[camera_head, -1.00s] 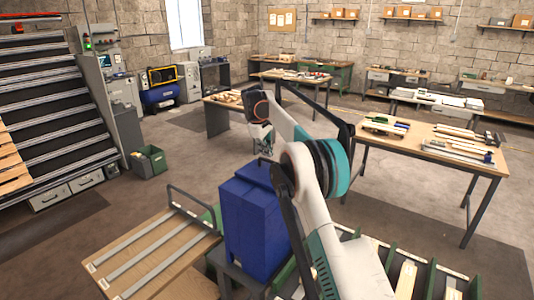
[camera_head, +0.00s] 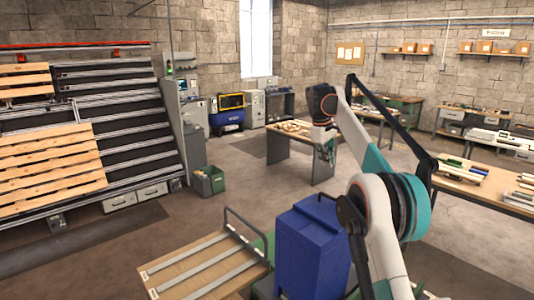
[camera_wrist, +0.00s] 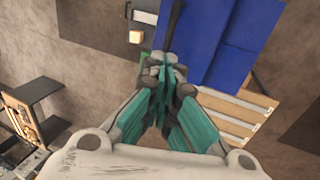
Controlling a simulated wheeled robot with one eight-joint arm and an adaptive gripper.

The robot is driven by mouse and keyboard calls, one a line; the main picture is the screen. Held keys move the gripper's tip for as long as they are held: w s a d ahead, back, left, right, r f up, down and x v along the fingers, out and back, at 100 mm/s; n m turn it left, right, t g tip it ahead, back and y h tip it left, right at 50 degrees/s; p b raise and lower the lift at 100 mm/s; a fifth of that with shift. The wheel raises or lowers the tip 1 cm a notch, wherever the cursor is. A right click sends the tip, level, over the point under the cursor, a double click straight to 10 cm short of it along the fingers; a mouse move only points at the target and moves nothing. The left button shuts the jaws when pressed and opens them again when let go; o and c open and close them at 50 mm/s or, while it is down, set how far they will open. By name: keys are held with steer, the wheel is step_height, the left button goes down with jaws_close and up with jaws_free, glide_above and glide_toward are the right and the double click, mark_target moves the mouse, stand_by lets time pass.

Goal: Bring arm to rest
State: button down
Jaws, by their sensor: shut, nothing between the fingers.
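My arm reaches up and forward in the head view, with the white and teal links at the right of the picture. My gripper (camera_head: 327,152) hangs at its end, pointing down, in front of the near workbench. In the wrist view my gripper (camera_wrist: 162,75) shows its teal fingers closed together with nothing between them. It is in the air over the floor, apart from the blue cabinet.
A blue cabinet (camera_head: 312,245) stands close below my arm. Beside it is a wooden board with metal strips (camera_head: 205,262). A workbench (camera_head: 290,141) stands behind my gripper. A sloped rack with wooden pallets (camera_head: 45,165) is at the left. Open floor lies between.

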steer(key=s+a+f+m+t+y+b, duration=0.1)
steer(key=s+a+f+m+b, duration=0.15)
steer(key=s+b, duration=0.75)
steer(key=s+a+f+m+t+y+b, duration=0.1)
steer(key=s+a+f+t+b, duration=0.2)
steer(key=s, duration=1.3)
steer(key=s+a+f+m+b, duration=0.1)
steer(key=s+f+b, duration=0.5)
steer(key=s+f, duration=0.7)
steer(key=s+a+f+m+t+b, duration=0.1)
steer(key=s+f+b, duration=0.5)
steer(key=s+f, duration=0.8)
steer(key=shift+s+a+f+m+y+b, duration=0.15)
steer(key=shift+a+f+m+y+b, duration=0.2)
steer(key=shift+a+f+m, duration=0.4)
steer(key=shift+a+r, duration=0.1)
